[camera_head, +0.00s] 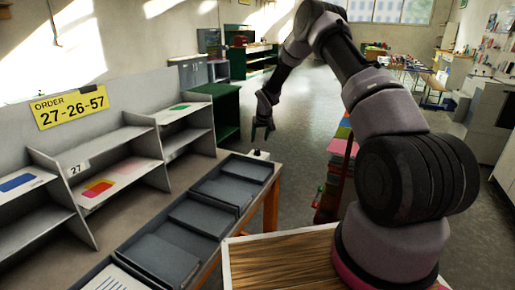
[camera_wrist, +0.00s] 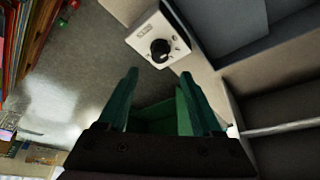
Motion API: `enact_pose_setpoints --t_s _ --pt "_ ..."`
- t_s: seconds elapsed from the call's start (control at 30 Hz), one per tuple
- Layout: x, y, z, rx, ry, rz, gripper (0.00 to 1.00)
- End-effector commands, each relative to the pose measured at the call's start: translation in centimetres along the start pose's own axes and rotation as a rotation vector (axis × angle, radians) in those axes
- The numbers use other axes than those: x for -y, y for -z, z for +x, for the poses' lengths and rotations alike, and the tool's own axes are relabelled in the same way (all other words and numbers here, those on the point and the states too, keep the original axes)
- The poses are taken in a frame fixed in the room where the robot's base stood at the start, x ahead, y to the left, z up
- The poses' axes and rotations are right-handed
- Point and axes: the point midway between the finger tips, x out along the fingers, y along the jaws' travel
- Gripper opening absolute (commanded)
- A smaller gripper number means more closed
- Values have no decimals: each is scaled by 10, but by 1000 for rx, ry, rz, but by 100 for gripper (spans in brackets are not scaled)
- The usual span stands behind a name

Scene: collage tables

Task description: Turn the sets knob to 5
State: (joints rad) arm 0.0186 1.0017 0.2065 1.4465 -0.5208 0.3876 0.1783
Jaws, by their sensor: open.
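The knob (camera_wrist: 160,47) is a round black dial on a small white box (camera_wrist: 177,56) near the table's corner in the wrist view. A small label shows on the box, but its marks are too small to read. In the head view the white box (camera_head: 258,155) sits at the far end of the table, beside the grey trays. My gripper (camera_wrist: 160,75) is open and empty, its two green fingers apart and pointing toward the box. In the head view my gripper (camera_head: 263,132) hangs above and near the box. The knob's setting cannot be read.
Grey trays (camera_head: 234,183) line the table. A grey shelf unit (camera_head: 110,160) with coloured cards stands at the left under a yellow order sign (camera_head: 70,107). A rack of coloured sheets (camera_head: 338,155) stands right of the table. Open floor lies beyond the table end.

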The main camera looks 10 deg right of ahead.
Motion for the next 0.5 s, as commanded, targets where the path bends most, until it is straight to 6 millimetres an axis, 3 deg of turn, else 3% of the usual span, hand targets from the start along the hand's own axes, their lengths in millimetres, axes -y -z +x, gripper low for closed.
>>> enact_pose_setpoints --t_s 0.2,0.5 --pt "0 -1 44 1 1 1 67" --pt "0 0 74 0 1 1 67"
